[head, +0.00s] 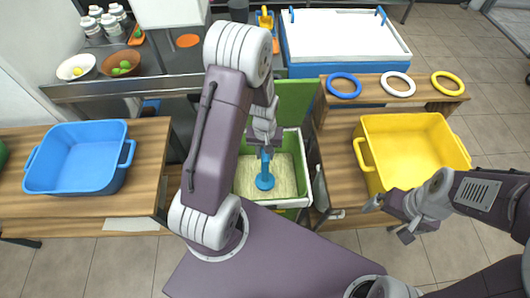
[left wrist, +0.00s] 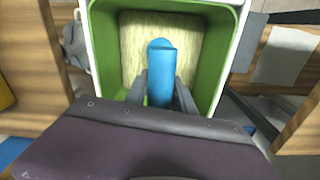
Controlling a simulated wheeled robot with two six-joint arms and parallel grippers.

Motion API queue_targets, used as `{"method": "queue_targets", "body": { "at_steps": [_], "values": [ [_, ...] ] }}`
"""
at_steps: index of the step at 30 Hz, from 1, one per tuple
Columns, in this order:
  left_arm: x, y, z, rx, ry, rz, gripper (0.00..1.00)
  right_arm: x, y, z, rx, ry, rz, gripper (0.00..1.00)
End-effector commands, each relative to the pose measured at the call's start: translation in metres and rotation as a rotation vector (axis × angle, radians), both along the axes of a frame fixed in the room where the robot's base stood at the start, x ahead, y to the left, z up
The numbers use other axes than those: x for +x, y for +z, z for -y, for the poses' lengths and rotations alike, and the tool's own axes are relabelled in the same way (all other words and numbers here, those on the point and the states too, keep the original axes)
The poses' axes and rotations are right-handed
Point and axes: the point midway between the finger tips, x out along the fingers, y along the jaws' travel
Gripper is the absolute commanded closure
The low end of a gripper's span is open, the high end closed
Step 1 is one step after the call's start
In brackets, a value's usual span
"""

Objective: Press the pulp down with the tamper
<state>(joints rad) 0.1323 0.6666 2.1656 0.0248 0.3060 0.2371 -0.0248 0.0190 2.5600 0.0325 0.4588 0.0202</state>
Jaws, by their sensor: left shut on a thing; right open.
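The blue tamper (head: 265,178) stands in the green press box (head: 306,190), its round foot on the pale yellow-green pulp (head: 283,172). My left gripper (head: 264,146) is shut on the tamper's upper part. In the left wrist view the tamper (left wrist: 161,72) is between the two fingers of my left gripper (left wrist: 160,92), over the pulp (left wrist: 132,45) inside the box (left wrist: 234,50). Whether the foot presses into the pulp cannot be told. My right gripper (head: 387,219) is open and empty, in front of the yellow bin.
A blue bin (head: 80,160) stands on the left wooden table. A yellow bin (head: 412,150) stands on the right one, with blue, white and yellow rings (head: 398,84) behind it. Bowls and jars are on the back counter. The box sits in the gap between the tables.

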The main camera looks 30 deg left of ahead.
Motion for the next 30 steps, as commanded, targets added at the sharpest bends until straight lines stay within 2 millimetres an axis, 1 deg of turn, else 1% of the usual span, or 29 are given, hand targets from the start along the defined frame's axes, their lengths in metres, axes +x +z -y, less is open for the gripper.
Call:
{"method": "queue_targets", "body": {
  "at_steps": [1,24,30],
  "values": [
    [-0.001,-0.003,0.000,0.000,0.000,-0.003,1.00,0.000,-0.002,0.000,0.000,0.000,0.000,0.00],
    [-0.001,-0.022,0.000,0.000,0.000,-0.003,1.00,0.000,-0.015,0.000,0.000,0.000,0.000,0.00],
    [-0.001,-0.025,0.000,0.000,0.000,-0.002,1.00,0.000,-0.016,0.000,0.000,0.000,0.000,0.00]
  ]
}}
